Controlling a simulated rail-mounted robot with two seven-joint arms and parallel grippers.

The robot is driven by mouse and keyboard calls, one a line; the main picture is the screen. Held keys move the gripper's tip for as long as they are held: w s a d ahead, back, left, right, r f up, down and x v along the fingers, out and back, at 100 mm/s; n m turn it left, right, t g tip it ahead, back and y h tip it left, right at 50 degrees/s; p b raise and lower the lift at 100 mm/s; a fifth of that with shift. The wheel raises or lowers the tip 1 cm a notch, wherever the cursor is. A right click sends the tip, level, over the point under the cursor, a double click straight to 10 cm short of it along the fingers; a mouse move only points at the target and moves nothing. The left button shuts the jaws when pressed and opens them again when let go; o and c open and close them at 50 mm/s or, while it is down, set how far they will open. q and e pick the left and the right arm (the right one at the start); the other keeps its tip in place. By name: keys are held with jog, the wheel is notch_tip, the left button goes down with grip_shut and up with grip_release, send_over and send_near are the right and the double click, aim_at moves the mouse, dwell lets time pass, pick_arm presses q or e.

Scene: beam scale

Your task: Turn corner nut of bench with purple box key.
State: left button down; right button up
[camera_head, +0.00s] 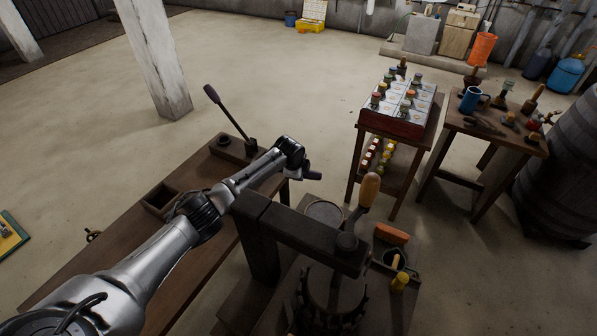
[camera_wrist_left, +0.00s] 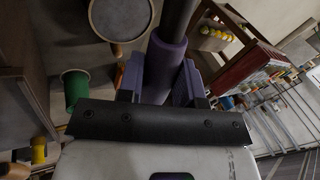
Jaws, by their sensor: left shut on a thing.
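My left gripper (camera_head: 308,173) reaches over the far right part of the brown bench (camera_head: 130,240). In the left wrist view it (camera_wrist_left: 165,85) is shut on a purple handle (camera_wrist_left: 163,62) with a grey shaft, which I take to be the box key; its far end is out of that view. In the head view the held tool is mostly hidden by the gripper. I cannot make out the corner nut. My right gripper is not in view.
A dark press-like frame (camera_head: 300,240) with a wooden-handled lever (camera_head: 369,190) stands right of my arm. A round-topped piece (camera_head: 325,212) is just below the gripper. Tables with bottles (camera_head: 405,95) and tools (camera_head: 500,130) stand at right, beside a barrel (camera_head: 560,165). Floor behind the bench is clear.

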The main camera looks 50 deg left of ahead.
pick_arm(q)
jog(key=shift+f, duration=0.25)
dwell(0.7)
jog(key=shift+f+b, duration=0.75)
jog(key=shift+f, duration=0.55)
jog(key=c, duration=1.3)
grip_release()
jog(key=shift+c, duration=0.2)
grip_shut()
jog(key=shift+r, duration=0.1)
